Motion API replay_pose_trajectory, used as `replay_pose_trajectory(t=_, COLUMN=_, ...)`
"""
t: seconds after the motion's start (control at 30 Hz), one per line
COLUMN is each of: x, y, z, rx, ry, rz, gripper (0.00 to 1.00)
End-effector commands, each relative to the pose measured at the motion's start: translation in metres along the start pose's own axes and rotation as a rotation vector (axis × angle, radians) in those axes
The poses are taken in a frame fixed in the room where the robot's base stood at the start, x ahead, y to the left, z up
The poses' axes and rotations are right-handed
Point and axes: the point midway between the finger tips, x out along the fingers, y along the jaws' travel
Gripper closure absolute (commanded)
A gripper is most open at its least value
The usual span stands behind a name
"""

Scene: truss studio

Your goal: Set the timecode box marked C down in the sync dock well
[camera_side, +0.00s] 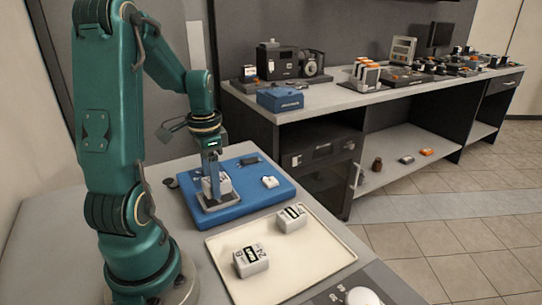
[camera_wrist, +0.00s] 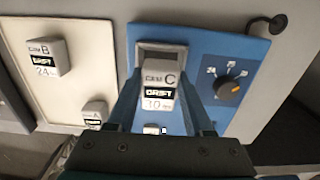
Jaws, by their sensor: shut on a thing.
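The white timecode box marked C (camera_wrist: 160,82) sits between the fingers of my gripper (camera_wrist: 162,76), which is shut on it. Its label faces up in the wrist view. The blue sync dock (camera_wrist: 228,45) has a grey-framed well (camera_wrist: 143,47), whose dark opening shows beyond the box. In the side view my gripper (camera_side: 213,180) holds the box (camera_side: 224,184) upright over the grey well frame (camera_side: 218,202) on the blue dock (camera_side: 275,196). The box's lower end is hard to see, so I cannot tell whether it is inside the well.
A cream tray (camera_side: 222,243) beside the dock holds two similar white boxes (camera_side: 291,217) (camera_side: 250,261); the wrist view shows box B (camera_wrist: 46,57) and box A (camera_wrist: 94,114). The dock carries an orange-marked knob (camera_wrist: 229,88). A long equipment bench (camera_side: 340,97) stands behind.

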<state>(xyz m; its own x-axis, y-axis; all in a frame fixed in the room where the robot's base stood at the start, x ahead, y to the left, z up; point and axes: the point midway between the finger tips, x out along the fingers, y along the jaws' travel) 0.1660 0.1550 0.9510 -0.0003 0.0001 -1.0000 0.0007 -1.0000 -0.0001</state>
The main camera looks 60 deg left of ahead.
Motion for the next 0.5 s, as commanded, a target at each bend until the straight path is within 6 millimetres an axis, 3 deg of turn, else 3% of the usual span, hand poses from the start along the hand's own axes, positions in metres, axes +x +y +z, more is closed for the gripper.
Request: replay_pose_trajectory(t=0.5, x=0.0056, y=0.0000, z=0.0000, rx=0.000, ry=-0.001, rz=0.001, gripper=1.00)
